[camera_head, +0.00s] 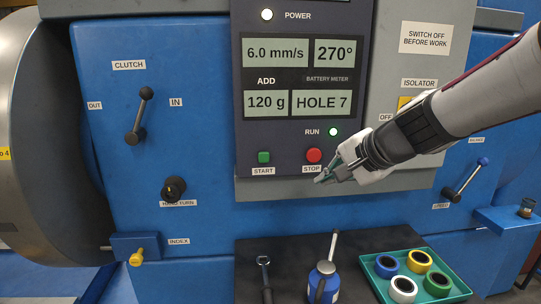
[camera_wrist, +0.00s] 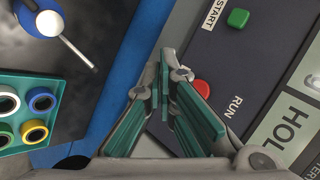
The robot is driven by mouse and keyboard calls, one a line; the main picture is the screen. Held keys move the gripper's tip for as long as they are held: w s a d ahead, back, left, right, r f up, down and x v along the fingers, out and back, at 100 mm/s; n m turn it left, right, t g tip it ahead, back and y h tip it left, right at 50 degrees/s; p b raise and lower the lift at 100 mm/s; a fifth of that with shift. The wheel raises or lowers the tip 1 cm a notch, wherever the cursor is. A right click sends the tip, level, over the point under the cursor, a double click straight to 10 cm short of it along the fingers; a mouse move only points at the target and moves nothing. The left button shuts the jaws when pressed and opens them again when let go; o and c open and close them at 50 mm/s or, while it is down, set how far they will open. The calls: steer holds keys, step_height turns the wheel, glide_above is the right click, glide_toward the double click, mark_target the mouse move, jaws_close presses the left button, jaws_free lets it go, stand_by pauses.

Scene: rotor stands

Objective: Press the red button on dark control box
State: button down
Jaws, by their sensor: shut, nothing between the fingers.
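The dark control box (camera_head: 288,128) stands upright on the blue machine, with lit displays. The red button (camera_head: 314,156) sits low on its right, above the STOP label. It also shows in the wrist view (camera_wrist: 201,88), just right of my fingertips. My gripper (camera_head: 322,177) is shut and empty, its fingertips a little below and right of the red button by the STOP label. In the wrist view its green-padded fingers (camera_wrist: 172,78) come together at the tips. I cannot tell whether the fingertips touch the panel.
A green START button (camera_head: 264,157) is left of the red one. Below, a dark shelf (camera_head: 290,262) bears a blue bottle (camera_head: 324,284), a wrench (camera_head: 264,272) and a green tray (camera_head: 455,290) of coloured rings. A clutch lever (camera_head: 140,115) is at left.

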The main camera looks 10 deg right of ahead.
steer(key=w, duration=0.8)
steer(key=shift+w+b, duration=0.35)
steer(key=shift+b, duration=0.1)
steer(key=shift+w+a, duration=0.1)
stand_by(1.1)
steer(key=shift+w, duration=0.75)
stand_by(0.6)
steer(key=shift+s, duration=3.35)
